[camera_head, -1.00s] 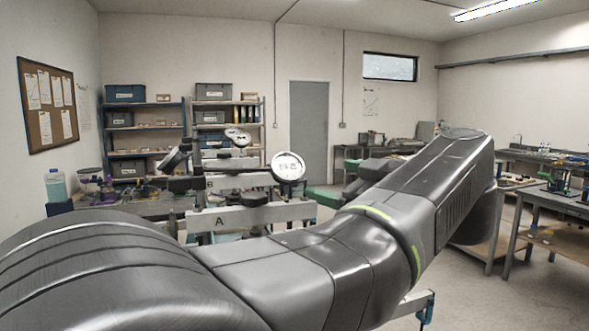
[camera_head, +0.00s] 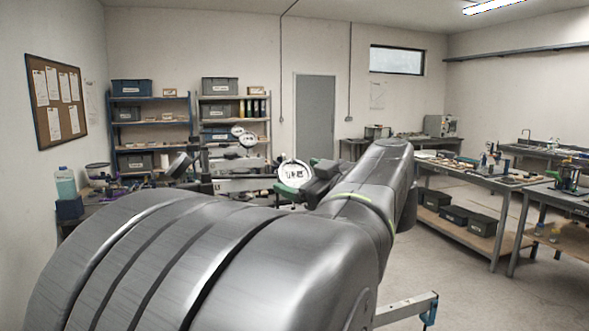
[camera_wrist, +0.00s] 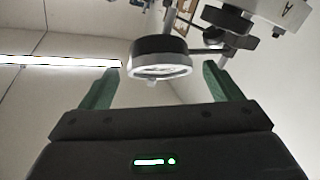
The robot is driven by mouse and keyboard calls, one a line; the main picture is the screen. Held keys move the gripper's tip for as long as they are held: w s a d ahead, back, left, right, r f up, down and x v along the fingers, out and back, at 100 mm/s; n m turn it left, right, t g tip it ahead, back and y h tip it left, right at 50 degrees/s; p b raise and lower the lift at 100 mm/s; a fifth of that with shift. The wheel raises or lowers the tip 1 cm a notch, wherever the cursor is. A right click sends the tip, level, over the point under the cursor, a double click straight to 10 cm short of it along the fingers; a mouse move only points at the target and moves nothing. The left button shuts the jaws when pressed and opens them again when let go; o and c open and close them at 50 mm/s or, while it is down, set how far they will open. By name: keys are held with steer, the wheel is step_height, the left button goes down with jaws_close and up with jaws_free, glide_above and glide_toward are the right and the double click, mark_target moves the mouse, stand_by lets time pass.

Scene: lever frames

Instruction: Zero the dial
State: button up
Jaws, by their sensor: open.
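A round white-faced dial gauge (camera_head: 294,173) with dark markings stands in the middle of the head view. Its reading is too small to tell. My gripper (camera_head: 288,190) is at the dial, with a green finger overlapping its lower edge. In the wrist view, my gripper (camera_wrist: 162,70) has its two green fingers wide apart. The dial's black and silver ring (camera_wrist: 160,58) shows in the gap between them, with space on both sides. Its face is seen at a steep slant. I cannot tell whether a finger touches it.
Smaller round dials (camera_head: 247,140) stand behind, to the left. A metal bracket marked A (camera_wrist: 290,12) and a dark knob (camera_wrist: 235,40) are close by in the wrist view. My arm hides much of the bench. Open floor (camera_head: 445,285) lies to the right.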

mark_target(295, 175)
steer(key=shift+p+x, duration=0.3)
steer(key=shift+x, duration=0.95)
steer(key=c, duration=1)
steer(key=shift+f+m+t+b, duration=0.25)
steer(key=shift+m+t+b, duration=0.05)
steer(key=shift+b, duration=0.45)
steer(key=shift+m+t+h+b, duration=0.4)
steer(key=shift+m+h+b, duration=0.3)
steer(key=shift+b, duration=0.45)
steer(key=shift+m+t+h+b, duration=0.4)
steer(key=shift+m+b, duration=0.25)
steer(key=shift+m, duration=0.15)
steer(key=shift+r+m+h, duration=0.25)
steer(key=shift+m+h, duration=0.15)
steer(key=o, duration=1)
